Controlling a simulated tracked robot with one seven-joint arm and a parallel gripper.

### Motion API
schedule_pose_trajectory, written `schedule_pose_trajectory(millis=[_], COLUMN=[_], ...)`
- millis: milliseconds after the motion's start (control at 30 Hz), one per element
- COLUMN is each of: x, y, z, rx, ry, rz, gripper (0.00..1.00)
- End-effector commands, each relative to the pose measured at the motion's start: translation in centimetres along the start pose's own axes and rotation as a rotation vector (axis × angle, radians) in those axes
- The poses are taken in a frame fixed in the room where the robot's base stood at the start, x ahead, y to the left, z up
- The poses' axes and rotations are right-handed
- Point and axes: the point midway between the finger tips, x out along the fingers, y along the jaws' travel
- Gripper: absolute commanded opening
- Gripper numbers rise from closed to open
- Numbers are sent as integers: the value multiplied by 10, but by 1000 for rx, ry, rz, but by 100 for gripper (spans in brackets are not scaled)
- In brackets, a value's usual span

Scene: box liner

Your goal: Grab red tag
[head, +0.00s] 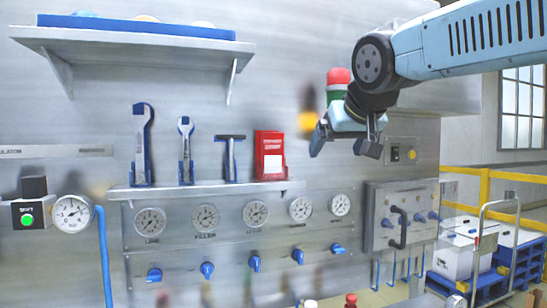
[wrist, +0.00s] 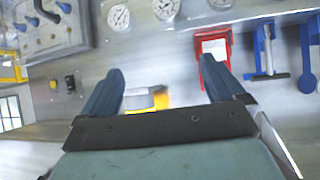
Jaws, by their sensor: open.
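The red tag (head: 270,146) is a red upright block with a white label. It stands at the right end of the wall shelf, beside a T-shaped tool. In the wrist view the red tag (wrist: 213,33) shows at the top right, partly covered by the tip of one finger. My gripper (head: 346,146) is open and hangs to the right of the tag and a little higher, apart from it as far as I can tell. In the wrist view my gripper (wrist: 160,70) has its fingers wide apart with nothing held between them.
The shelf (head: 210,190) also carries a T-handled tool (head: 230,158) and two wrenches (head: 143,145) in blue holders. Gauges and blue valves are below it. An upper shelf (head: 140,40) juts out above. A panel with a dark handle (head: 399,228) is at the right.

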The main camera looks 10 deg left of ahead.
Motion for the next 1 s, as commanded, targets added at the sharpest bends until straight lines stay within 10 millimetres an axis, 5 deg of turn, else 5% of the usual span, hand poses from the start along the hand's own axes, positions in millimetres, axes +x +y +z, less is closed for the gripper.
schedule_pose_trajectory(millis=[100,300,800,1000], x=[0,-3,67,79], y=[-44,-78,-90,-92], z=[-42,-72,-83,-85], rx=[-31,-48,-50,-49], ry=[66,120,123,124], rz=[-67,-119,-123,-122], gripper=[96,96,96,96])
